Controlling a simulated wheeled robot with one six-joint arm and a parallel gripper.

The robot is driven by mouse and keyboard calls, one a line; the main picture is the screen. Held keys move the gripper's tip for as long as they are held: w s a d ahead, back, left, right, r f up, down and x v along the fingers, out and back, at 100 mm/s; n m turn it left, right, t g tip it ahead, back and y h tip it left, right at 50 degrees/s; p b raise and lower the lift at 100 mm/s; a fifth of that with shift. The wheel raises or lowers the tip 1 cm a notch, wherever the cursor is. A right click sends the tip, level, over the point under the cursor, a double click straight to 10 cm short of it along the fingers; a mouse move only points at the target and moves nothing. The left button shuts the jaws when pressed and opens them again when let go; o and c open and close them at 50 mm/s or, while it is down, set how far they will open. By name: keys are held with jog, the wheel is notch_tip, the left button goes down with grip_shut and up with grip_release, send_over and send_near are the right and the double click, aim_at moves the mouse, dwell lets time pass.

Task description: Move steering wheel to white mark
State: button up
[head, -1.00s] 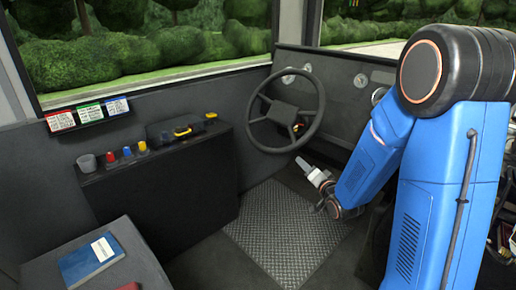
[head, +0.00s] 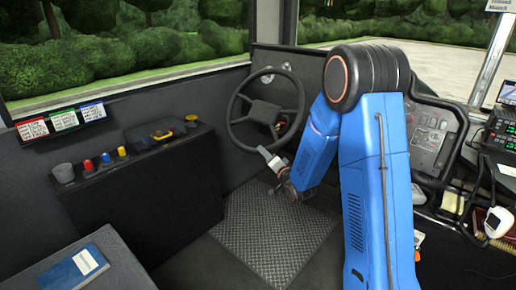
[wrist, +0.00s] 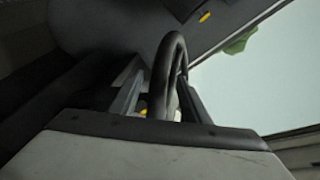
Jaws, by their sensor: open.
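The black steering wheel (head: 231,118) stands tilted in front of the dashboard in the head view. My gripper (head: 266,155) is at the lower part of its rim. In the wrist view the dark rim (wrist: 169,62) passes between the two fingers of my gripper (wrist: 157,92), which are open with gaps beside the rim. Whether a finger touches the rim I cannot tell. I cannot make out a white mark on the wheel or the dashboard; my arm hides part of the dashboard.
A blue book (head: 75,268) lies on a grey box at front left. A control panel (head: 430,135) is right of my arm. The metal floor plate (head: 260,235) is clear.

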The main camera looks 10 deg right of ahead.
jog(key=x, duration=0.7)
jog(key=shift+w, duration=0.35)
jog(key=shift+c, duration=0.6)
grip_shut()
jog(key=shift+f, duration=0.1)
